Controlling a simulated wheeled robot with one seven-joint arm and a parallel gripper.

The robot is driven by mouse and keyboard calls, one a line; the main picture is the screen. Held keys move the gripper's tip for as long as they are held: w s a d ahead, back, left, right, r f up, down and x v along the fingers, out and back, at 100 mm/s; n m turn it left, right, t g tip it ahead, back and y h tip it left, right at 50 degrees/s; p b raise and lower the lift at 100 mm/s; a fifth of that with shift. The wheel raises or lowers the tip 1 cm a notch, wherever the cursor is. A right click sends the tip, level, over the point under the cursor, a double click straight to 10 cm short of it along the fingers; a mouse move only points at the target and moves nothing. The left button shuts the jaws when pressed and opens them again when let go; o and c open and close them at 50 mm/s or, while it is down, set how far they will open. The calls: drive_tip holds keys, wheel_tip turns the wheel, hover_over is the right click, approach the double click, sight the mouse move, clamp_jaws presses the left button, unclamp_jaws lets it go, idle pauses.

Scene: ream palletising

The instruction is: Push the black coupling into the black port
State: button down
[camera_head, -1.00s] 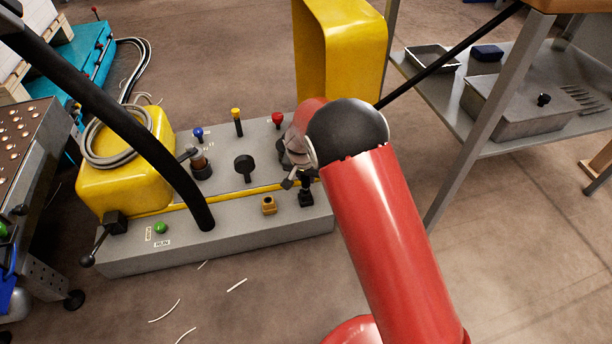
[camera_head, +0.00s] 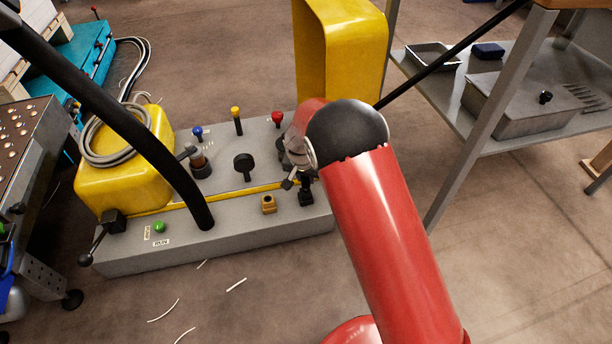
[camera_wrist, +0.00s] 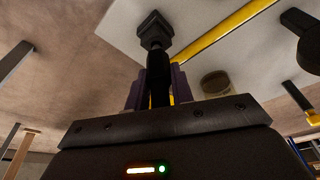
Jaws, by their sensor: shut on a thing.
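The black coupling (camera_wrist: 158,75) is a dark cylinder upright between the purple fingers of my gripper (camera_wrist: 157,92) in the wrist view. My gripper is shut on it. The black port (camera_wrist: 155,29) has a square dark body and lies straight beyond the coupling's far end. The two overlap in this view, so I cannot tell how deep the coupling sits. In the head view the black port (camera_head: 306,197) stands at the right front of the grey panel, just below my gripper (camera_head: 301,176). My arm hides much of the gripper there.
The grey panel (camera_head: 120,262) also carries a brass port (camera_head: 268,204), a black knob (camera_head: 244,163) and blue, yellow and red-topped levers. A yellow housing (camera_head: 345,50) stands behind. A metal shelf table (camera_head: 480,140) is at right. A black curved pole crosses the left.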

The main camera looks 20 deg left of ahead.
drive_tip(key=shift+f, duration=1.25)
drive_tip(key=c, duration=1.1)
unclamp_jaws()
drive_tip(key=shift+p+v, duration=0.5)
drive_tip(key=shift+v, duration=3.4)
